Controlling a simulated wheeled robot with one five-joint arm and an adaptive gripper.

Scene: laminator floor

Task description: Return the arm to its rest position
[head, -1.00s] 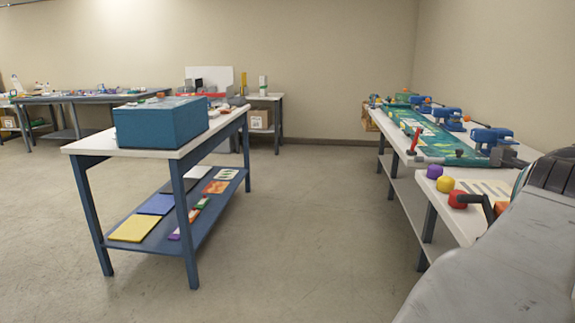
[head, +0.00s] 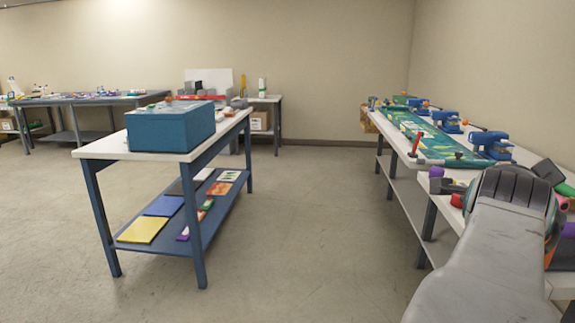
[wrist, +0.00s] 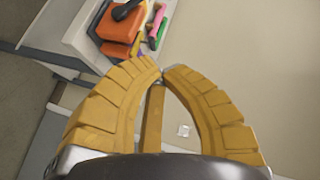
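My arm (head: 480,250) shows at the lower right of the head view, a grey link with a dark joint at its upper end, in front of the right-hand bench. My gripper (wrist: 163,70) shows in the wrist view with its yellow ribbed fingers curved together and the tips almost meeting. Nothing is held between the fingers. I cannot make out the gripper in the head view.
The right bench (head: 440,160) carries blue clamps (head: 492,143) and a green mat. In the wrist view, an orange object (wrist: 118,28) lies on a white surface beyond the fingertips. A table (head: 105,146) with a teal box (head: 170,128) stands left. The floor (head: 310,230) between is clear.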

